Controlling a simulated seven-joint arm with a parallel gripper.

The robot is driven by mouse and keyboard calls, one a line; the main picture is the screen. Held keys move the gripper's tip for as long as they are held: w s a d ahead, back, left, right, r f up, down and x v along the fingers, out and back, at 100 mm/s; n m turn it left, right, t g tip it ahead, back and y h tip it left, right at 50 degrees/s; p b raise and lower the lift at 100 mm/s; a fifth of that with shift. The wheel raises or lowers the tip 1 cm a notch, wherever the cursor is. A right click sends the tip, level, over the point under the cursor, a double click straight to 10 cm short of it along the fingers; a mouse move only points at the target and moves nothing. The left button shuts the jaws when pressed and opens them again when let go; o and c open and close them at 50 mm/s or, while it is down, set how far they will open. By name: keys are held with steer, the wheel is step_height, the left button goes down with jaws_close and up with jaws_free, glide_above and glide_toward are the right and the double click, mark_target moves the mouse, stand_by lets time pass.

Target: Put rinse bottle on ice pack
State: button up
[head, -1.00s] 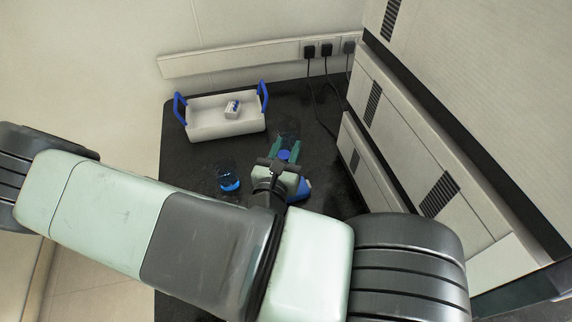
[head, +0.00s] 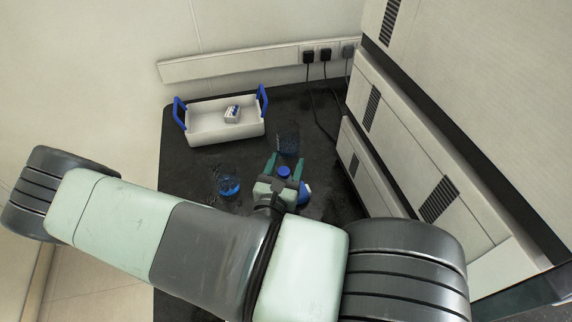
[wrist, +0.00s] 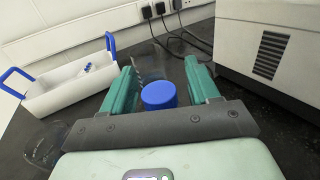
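The rinse bottle shows mainly as a round blue cap (head: 283,171) between my gripper's green fingers. In the wrist view the cap (wrist: 158,96) is centred between the fingers, close to the palm; the bottle's body is hidden. A blue and pale object (head: 306,191), apparently the ice pack, shows just right of my gripper. My gripper and arm cover most of it, so I cannot tell its full shape.
A beaker with blue liquid (head: 228,186) stands left of my gripper. A clear glass beaker (head: 287,137) stands just beyond the fingertips. A white blue-handled tray (head: 205,132) holding a small box is at the back left. A vented cabinet (head: 362,176) bounds the right side.

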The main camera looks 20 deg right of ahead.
mark_target(282, 175)
steer(key=shift+r, duration=0.15)
steer(key=shift+s+a, duration=0.2)
steer(key=shift+s, duration=0.05)
steer(key=v, duration=0.2)
steer(key=shift+s+a, duration=0.2)
steer(key=shift+s, duration=0.15)
step_height(282, 175, up, 7)
steer(key=shift+w+d+r, duration=0.1)
steer(key=shift+w+d, duration=0.05)
